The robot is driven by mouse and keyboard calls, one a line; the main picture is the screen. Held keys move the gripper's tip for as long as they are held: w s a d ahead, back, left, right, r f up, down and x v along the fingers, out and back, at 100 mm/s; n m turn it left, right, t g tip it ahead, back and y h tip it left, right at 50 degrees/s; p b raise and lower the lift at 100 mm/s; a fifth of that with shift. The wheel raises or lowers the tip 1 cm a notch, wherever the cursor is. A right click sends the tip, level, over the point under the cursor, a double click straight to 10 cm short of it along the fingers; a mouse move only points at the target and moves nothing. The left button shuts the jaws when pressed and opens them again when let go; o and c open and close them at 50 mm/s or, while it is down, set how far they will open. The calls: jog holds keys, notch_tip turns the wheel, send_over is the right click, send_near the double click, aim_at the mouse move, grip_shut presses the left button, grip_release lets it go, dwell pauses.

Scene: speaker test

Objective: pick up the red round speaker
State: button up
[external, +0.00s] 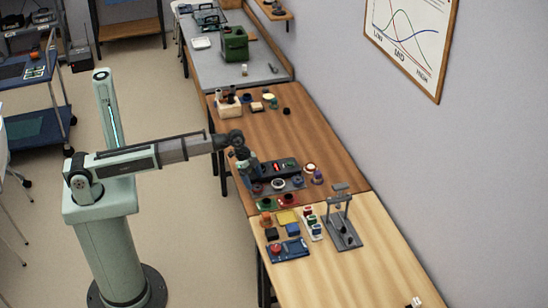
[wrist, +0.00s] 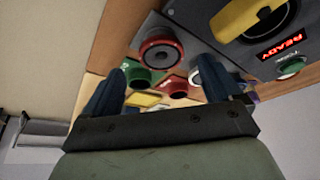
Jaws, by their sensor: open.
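In the external view the red round speaker (external: 258,188) is small, at the left end of the panel's row. My gripper (external: 245,168) is just above and to the left of it there. In the wrist view my gripper (wrist: 162,66) is open, with its dark blue fingers spread and nothing between them. The speaker shows beyond the fingertips, apart from them.
A white-ringed speaker (external: 278,184) shares the row. A green speaker (external: 266,203) and another red speaker (external: 289,199) lie in front. A dark device with a red READY display (wrist: 279,46) stands behind. A grey stand (external: 342,225) is to the right. The table's near right part is mostly clear.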

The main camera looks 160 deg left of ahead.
aim_at(258, 187)
jog(key=shift+x, duration=2)
jog(key=shift+s, duration=0.1)
jog(key=c, duration=1.1)
